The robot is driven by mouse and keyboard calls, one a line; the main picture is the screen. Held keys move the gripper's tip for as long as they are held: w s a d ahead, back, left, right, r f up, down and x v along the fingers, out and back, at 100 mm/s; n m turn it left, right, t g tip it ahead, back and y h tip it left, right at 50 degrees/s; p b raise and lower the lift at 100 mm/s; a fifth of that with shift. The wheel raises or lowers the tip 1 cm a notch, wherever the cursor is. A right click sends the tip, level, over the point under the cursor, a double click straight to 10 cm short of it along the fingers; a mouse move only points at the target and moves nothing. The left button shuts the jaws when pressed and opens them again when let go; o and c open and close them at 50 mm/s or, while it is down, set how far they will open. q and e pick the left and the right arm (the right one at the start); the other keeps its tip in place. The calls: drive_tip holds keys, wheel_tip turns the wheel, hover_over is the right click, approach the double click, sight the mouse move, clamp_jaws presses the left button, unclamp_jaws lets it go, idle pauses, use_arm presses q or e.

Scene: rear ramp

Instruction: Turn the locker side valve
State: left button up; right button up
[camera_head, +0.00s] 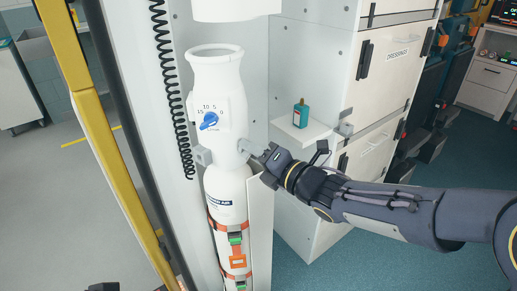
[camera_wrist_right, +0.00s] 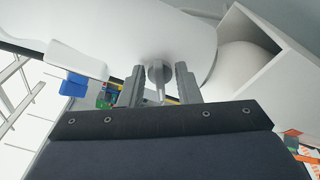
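A white gas cylinder (camera_head: 226,190) stands upright in a white locker and carries a blue dial knob (camera_head: 208,121) on its front, with numbers around it. My right gripper (camera_head: 257,150) is at the right side of the cylinder's upper part. In the right wrist view, a small grey valve with a thin stem (camera_wrist_right: 157,73) sticks out from the white surface between my two grey fingers. The fingers are apart, with a visible gap on each side of the valve. In the head view the valve is mostly hidden by the gripper. The blue knob also shows in the right wrist view (camera_wrist_right: 75,83).
A teal bottle (camera_head: 300,113) stands on a small white shelf (camera_head: 303,132) just right of the gripper, above my forearm. A black coiled cord (camera_head: 171,90) hangs left of the cylinder. White drawers (camera_head: 390,60) are behind. A dark piece at the bottom left may be my left gripper.

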drive_tip(key=shift+s+f, duration=0.1)
drive_tip(key=c, duration=0.6)
drive_tip(key=shift+d+m, duration=0.1)
drive_tip(key=shift+m, duration=0.3)
drive_tip(key=m+p, duration=0.1)
drive_tip(key=m, duration=0.6)
drive_tip(key=m+p, duration=0.2)
drive_tip(key=m, duration=0.6)
drive_tip(key=m+p, duration=0.1)
drive_tip(key=m, duration=0.6)
drive_tip(key=shift+d+r+m, duration=0.1)
drive_tip(key=shift+r+m, duration=0.25)
drive_tip(key=shift+m, duration=0.05)
